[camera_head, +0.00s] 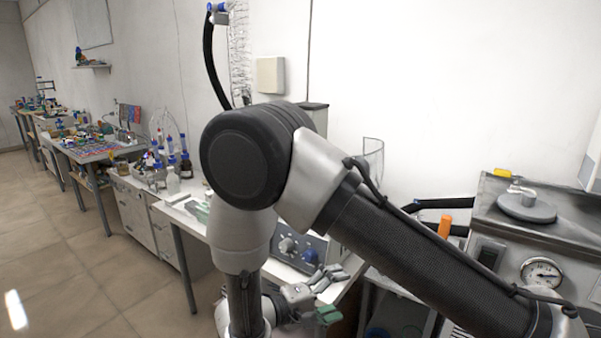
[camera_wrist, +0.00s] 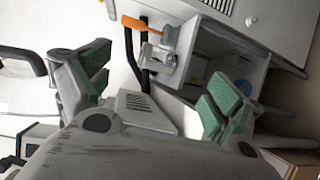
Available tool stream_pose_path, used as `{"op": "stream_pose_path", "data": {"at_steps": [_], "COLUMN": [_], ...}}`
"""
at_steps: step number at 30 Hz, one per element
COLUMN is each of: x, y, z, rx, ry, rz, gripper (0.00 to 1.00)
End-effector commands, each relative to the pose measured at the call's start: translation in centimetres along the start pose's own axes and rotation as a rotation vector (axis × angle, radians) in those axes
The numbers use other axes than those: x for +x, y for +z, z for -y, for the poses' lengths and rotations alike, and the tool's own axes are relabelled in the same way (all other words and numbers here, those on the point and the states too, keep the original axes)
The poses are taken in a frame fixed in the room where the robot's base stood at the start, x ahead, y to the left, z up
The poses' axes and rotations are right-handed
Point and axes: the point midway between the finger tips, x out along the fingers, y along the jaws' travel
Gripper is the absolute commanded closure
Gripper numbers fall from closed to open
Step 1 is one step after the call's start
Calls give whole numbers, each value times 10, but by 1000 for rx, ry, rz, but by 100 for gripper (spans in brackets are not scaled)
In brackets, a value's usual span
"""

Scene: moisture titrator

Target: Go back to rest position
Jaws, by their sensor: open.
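My gripper (camera_head: 331,296) is low in the middle of the head view, below the bent elbow of my arm, in front of a bench. In the wrist view my gripper (camera_wrist: 157,84) has its two green-padded fingers spread wide. Nothing is between the pads. A grey instrument with round knobs (camera_head: 287,245) stands on the bench just behind my gripper. My arm hides much of this instrument and of the bench behind it.
A metal unit with a round lid (camera_head: 526,207) and a dial gauge (camera_head: 541,273) stands at the right. An orange-handled part (camera_head: 445,226) is beside it. Bottles (camera_head: 172,181) stand on the bench at the left. The tiled floor (camera_head: 70,250) at the left is clear.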

Motion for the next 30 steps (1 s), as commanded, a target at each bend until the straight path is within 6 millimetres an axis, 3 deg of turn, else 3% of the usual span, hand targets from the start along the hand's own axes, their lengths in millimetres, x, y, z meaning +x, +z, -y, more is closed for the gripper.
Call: {"op": "stream_pose_path", "data": {"at_steps": [8, 12, 18, 24, 30], "x": [55, 93, 131, 149, 150], "y": [24, 58, 118, 181, 235], "z": [-81, -131, -187, -226, -254], "rx": [3, 27, 122, 288, 501], "ry": [-263, -489, -821, -1103, -1272], "rz": [255, 388, 468, 412, 239], "gripper": [7, 7, 7, 7, 7]}}
